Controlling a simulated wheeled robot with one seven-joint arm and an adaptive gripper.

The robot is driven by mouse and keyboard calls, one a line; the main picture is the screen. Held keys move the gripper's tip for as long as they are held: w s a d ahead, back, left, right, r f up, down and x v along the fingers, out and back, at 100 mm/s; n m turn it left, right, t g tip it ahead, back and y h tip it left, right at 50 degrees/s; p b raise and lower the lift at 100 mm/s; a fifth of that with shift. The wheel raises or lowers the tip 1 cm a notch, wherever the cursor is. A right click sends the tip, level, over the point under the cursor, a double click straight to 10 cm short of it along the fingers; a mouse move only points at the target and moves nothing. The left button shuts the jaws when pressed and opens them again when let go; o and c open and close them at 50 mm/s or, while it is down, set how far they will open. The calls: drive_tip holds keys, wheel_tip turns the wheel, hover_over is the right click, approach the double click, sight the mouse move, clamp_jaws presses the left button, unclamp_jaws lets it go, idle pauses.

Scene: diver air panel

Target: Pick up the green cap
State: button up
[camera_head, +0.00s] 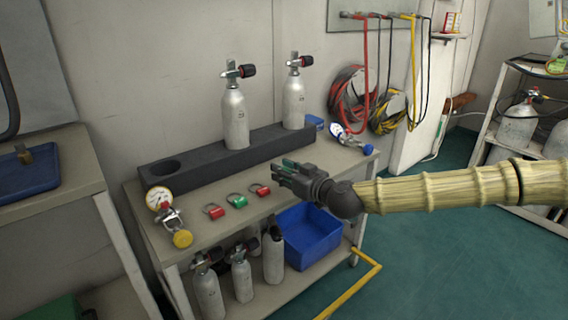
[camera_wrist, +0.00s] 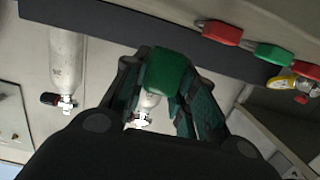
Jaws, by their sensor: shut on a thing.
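The green cap (camera_wrist: 165,70) sits between my fingertips in the wrist view, a rounded dark green piece. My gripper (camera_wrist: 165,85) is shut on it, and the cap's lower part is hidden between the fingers. In the head view my gripper (camera_head: 284,168) is held above the bench, in front of the dark cylinder rack. A small green patch shows at its fingertips there, too small to tell cap from finger pads.
The bench (camera_head: 300,204) holds a dark rack (camera_head: 225,158) with two upright cylinders. Red and green padlocks (camera_head: 238,201) and a gauge regulator (camera_head: 170,215) lie along its front. A second regulator (camera_head: 350,137) lies at the right end. A blue bin (camera_head: 310,235) stands on the lower shelf.

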drive_tip(key=s+r+p, duration=0.1)
drive_tip(key=s+p, duration=0.1)
drive_tip(key=s, duration=0.8)
drive_tip(key=shift+s+a, duration=0.25)
drive_tip(key=shift+s, duration=0.15)
